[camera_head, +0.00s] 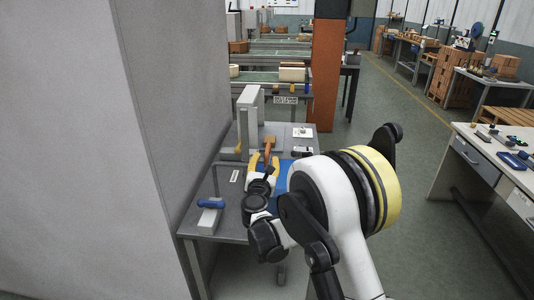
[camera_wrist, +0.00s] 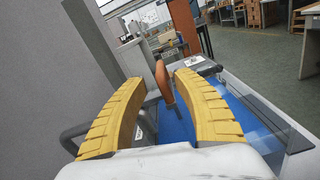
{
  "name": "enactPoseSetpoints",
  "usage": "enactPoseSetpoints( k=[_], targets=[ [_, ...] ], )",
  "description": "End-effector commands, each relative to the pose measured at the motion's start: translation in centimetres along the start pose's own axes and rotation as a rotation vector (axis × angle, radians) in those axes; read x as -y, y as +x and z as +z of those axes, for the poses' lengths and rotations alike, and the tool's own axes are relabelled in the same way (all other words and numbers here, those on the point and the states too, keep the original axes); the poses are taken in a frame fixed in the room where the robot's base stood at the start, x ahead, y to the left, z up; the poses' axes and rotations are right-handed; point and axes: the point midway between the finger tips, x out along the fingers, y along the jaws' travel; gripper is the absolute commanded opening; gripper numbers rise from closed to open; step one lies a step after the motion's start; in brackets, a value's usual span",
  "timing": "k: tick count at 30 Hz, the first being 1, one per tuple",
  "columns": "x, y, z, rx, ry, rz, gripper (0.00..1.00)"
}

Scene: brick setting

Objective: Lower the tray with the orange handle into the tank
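My gripper (camera_wrist: 161,82) has its two yellow fingers spread apart, with nothing between their pads that I can see gripped. It also shows in the head view (camera_head: 263,161) above the grey table. The orange handle (camera_wrist: 164,80) stands upright just beyond the gap between the fingertips; in the head view it is a small orange piece (camera_head: 268,144) at the fingertips. A blue surface (camera_wrist: 176,124) lies below and beyond the fingers, with a clear wall and grey rim (camera_wrist: 268,118) on its right. I cannot tell tray from tank here; my arm hides much of it.
The grey table (camera_head: 224,222) carries a blue-handled grey block (camera_head: 209,215) at the front left and a tall light-grey upright (camera_head: 250,110) at the back. A large grey wall (camera_head: 165,90) stands close on the left. Open floor (camera_head: 400,140) lies to the right.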

Motion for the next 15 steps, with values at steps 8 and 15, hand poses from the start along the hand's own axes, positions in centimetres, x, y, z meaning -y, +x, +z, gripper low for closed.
enactPoseSetpoints(
  k=[8,15],
  targets=[
    [0.0,-4.5,0.0,0.000,0.000,0.001,0.36],
    [0.0,-5.1,0.0,0.000,0.000,0.001,0.36]
  ],
)
